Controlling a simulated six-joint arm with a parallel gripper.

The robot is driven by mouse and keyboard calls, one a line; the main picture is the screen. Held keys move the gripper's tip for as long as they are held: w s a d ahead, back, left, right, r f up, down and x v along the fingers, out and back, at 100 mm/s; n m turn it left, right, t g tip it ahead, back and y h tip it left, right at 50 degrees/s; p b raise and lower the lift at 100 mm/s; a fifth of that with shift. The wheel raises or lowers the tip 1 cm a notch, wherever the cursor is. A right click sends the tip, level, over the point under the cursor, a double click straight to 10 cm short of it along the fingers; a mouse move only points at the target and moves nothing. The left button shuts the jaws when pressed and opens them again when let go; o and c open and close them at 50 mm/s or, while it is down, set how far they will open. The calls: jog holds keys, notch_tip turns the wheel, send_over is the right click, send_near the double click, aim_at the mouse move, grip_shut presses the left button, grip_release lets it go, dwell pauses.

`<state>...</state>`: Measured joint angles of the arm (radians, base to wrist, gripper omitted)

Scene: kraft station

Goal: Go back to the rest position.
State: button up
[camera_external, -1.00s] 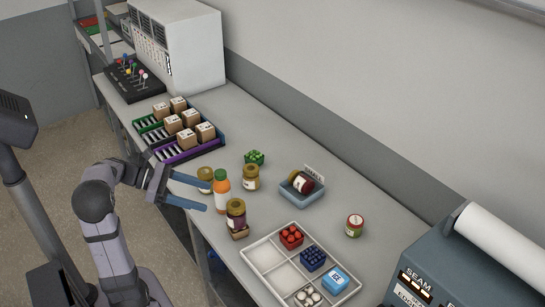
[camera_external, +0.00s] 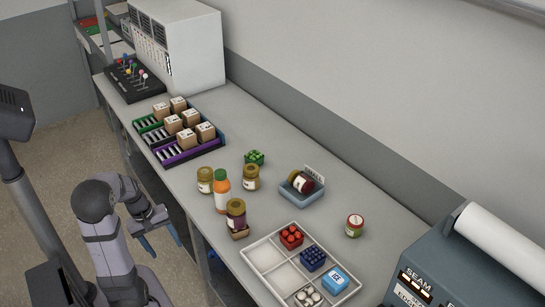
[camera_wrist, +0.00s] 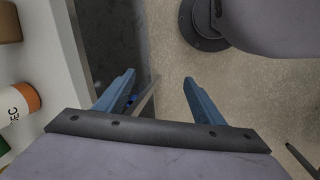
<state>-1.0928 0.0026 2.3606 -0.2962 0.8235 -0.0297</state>
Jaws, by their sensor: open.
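My gripper (camera_external: 162,243) is open and empty. In the external view it hangs off the front edge of the bench, left of the jars, with its blue fingers pointing down. In the wrist view my gripper (camera_wrist: 160,88) shows two blue fingers spread apart with nothing between them. The floor lies below, and part of my own arm shows at the top right.
Beside the bench edge stand an orange bottle (camera_external: 221,192), also at the wrist view's left (camera_wrist: 20,101), and several jars. A white divided tray (camera_external: 247,254) holds small goods. A blue bin (camera_external: 293,193) holds a jar. Cartons (camera_external: 187,139) sit on coloured lanes.

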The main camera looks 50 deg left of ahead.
jog(key=w+d+r+m+p, duration=0.1)
jog(key=d+r+m+p, duration=0.1)
jog(key=d+m, duration=0.3)
jog(key=w+d+r+m+g+y+p, duration=0.1)
jog(key=w+d+r+m+p, duration=0.1)
jog(key=d, duration=0.7)
jog(key=w+d+r+m+g+p, duration=0.1)
jog(key=w+d+r+m+p, duration=0.1)
jog(key=d+m+p, duration=0.3)
jog(key=d+r+m, duration=0.1)
jog(key=d+m, duration=0.1)
jog(key=m, duration=0.1)
jog(key=shift+d+r, duration=0.2)
jog(key=shift+r, duration=0.15)
